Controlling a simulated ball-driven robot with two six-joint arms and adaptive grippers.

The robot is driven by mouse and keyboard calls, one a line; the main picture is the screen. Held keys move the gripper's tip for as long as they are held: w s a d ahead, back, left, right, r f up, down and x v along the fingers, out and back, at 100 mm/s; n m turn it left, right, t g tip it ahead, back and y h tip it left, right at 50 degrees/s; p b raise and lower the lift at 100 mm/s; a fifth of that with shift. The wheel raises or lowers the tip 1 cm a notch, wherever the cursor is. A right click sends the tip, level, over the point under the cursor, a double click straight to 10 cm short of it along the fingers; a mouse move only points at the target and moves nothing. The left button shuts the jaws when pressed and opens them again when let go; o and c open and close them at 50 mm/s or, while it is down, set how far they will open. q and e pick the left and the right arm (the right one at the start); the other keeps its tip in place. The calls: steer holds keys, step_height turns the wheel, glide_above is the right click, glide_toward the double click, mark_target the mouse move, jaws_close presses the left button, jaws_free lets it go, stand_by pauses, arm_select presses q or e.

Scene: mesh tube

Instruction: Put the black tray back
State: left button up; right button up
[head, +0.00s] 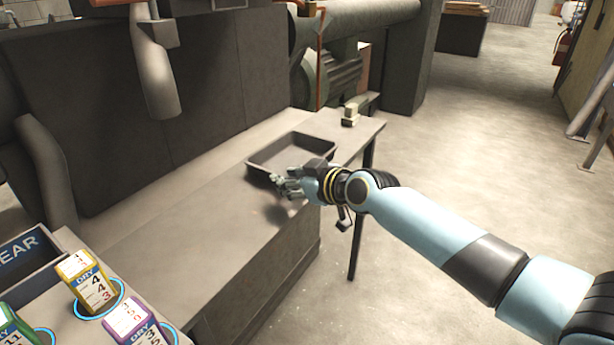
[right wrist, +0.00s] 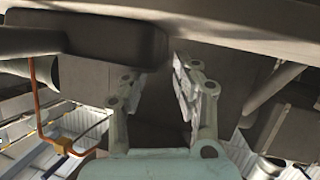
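The black tray (head: 283,157) is a shallow, open, empty-looking rectangular tray. It sits at the far end of the grey workbench in the head view. My right gripper (head: 284,186) is at the tray's near side, close to its front wall, and hides part of that wall. In the right wrist view its two fingers (right wrist: 160,85) stand apart with a gap and nothing visible between them. I cannot tell whether they touch the tray. My left gripper is not in view.
The workbench (head: 185,220) is clear between the tray and several labelled cartons (head: 92,280) at the lower left. A small pale object (head: 350,115) stands at the bench's far corner. A rounded machine part (head: 155,70) hangs above the bench. Open floor lies right.

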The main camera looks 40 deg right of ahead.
steer(key=p+v, duration=0.1)
steer(key=v, duration=0.7)
steer(key=s+d+f+m+g+h, duration=0.1)
steer(key=s+f+g, duration=0.1)
steer(key=s+f, duration=0.55)
steer(key=s+d+f+m+g+h, duration=0.15)
steer(key=s+f, duration=0.25)
steer(key=f, duration=0.7)
steer(key=s+d+f+g, duration=0.1)
steer(key=s+f+g, duration=0.2)
steer(key=s+f, duration=0.45)
steer(key=s+a+f+g, duration=0.2)
steer(key=s+f, duration=0.3)
steer(key=s, duration=0.4)
steer(key=s+a+f+m+g, duration=0.1)
steer(key=s+f+g, duration=0.1)
steer(key=s+f, duration=0.5)
steer(key=s+a+f+g, duration=0.2)
steer(key=s+f, duration=0.2)
steer(key=s, duration=0.7)
steer(key=shift+s+f+b, duration=0.25)
steer(key=shift+f+b, duration=1.1)
steer(key=shift+b, duration=0.05)
steer(key=shift+s+f+b, duration=0.2)
steer(key=shift+f+b, duration=1.15)
